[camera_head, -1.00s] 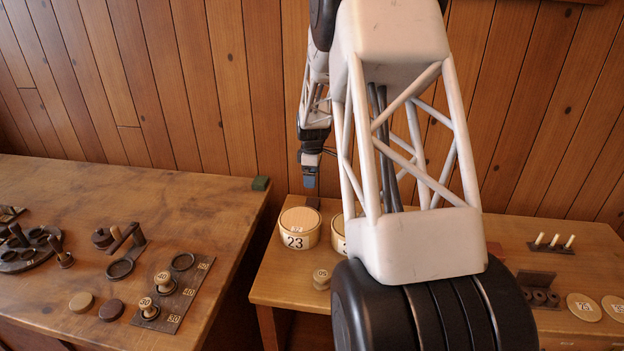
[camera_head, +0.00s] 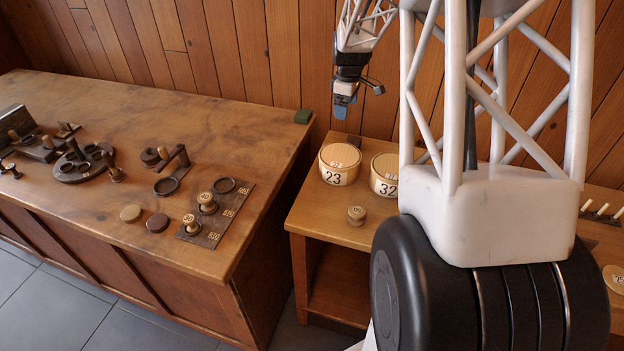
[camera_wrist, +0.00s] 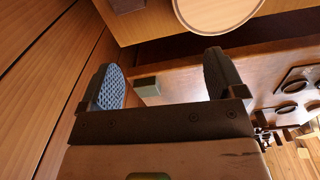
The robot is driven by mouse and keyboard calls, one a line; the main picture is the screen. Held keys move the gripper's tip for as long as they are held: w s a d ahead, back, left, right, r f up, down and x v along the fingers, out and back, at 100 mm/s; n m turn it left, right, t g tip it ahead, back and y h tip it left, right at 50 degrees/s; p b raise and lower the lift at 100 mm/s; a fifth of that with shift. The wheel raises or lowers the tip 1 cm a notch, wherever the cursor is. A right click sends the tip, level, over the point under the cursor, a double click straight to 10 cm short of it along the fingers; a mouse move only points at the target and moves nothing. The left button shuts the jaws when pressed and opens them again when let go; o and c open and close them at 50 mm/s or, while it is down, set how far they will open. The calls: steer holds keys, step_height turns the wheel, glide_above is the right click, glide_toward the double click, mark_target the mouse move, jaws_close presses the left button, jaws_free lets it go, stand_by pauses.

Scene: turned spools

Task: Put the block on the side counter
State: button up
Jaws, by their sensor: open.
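The small dark green block (camera_head: 303,116) sits on the back right corner of the large wooden counter (camera_head: 215,110) at left. In the wrist view the block (camera_wrist: 146,84) shows beyond and between my fingers, apart from both. My gripper (camera_head: 345,103) is up in the air near the wall, to the right of the block and above the back of the smaller wooden table (camera_head: 300,222). In the wrist view my gripper (camera_wrist: 162,82) is open and empty, with blue and dark ridged pads. The frames do not label which surface is the side counter.
The large counter holds several spools, discs and dark plates (camera_head: 218,213). A gap separates the two. The wood-panelled wall rises close behind.

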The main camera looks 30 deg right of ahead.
steer(key=s+a+r+m+t, duration=0.1)
steer(key=s+a+r+m, duration=0.1)
steer(key=s+a+r, duration=0.55)
steer(key=s+a+r+m, duration=0.2)
steer(key=s+a+r, duration=0.3)
steer(key=s+a, duration=0.5)
steer(key=s+a+m, duration=0.2)
steer(key=s+a, duration=0.5)
steer(key=s, duration=0.3)
steer(key=s+a+r+m+t, duration=0.1)
steer(key=s+a+m, duration=0.1)
steer(key=s+a, duration=0.4)
steer(key=s, duration=0.4)
steer(key=shift+s+a, duration=0.2)
steer(key=shift+a, duration=0.2)
